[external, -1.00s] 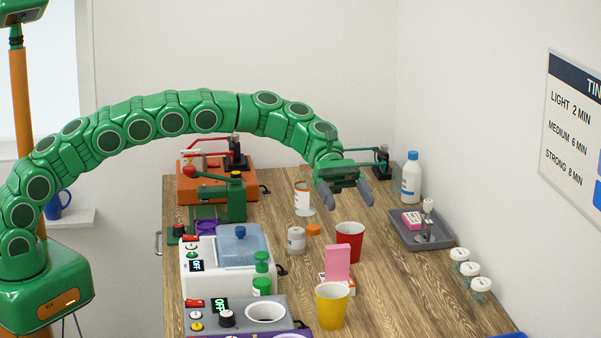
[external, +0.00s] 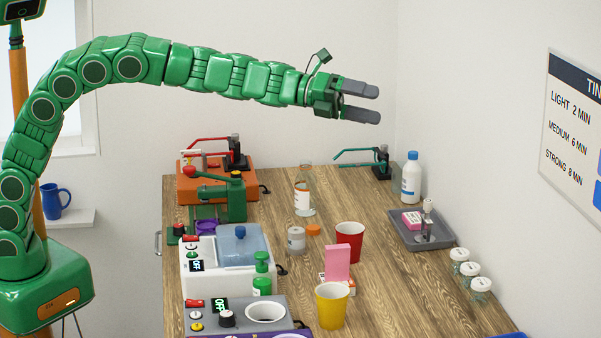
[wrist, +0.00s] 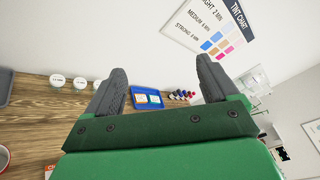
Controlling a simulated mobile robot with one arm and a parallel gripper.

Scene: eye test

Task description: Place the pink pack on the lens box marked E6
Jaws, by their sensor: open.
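A pink pack (external: 337,262) stands upright near the middle of the table in the external view. A small white box with red marks (external: 351,287) is at its foot; I cannot tell whether the pack stands on it or behind it. A smaller pink block (external: 411,218) lies in the grey tray. I cannot read an E6 mark on any box. My gripper (external: 374,103) is open and empty, high above the table's far part, pointing right. In the wrist view my gripper (wrist: 161,72) shows nothing between its fingers.
A red cup (external: 349,238) and a yellow cup (external: 332,306) stand close to the pink pack. The grey tray (external: 440,243), a white bottle (external: 411,180) and several jars (external: 470,270) line the right side. Machines fill the left. A blue tray (wrist: 136,104) shows in the wrist view.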

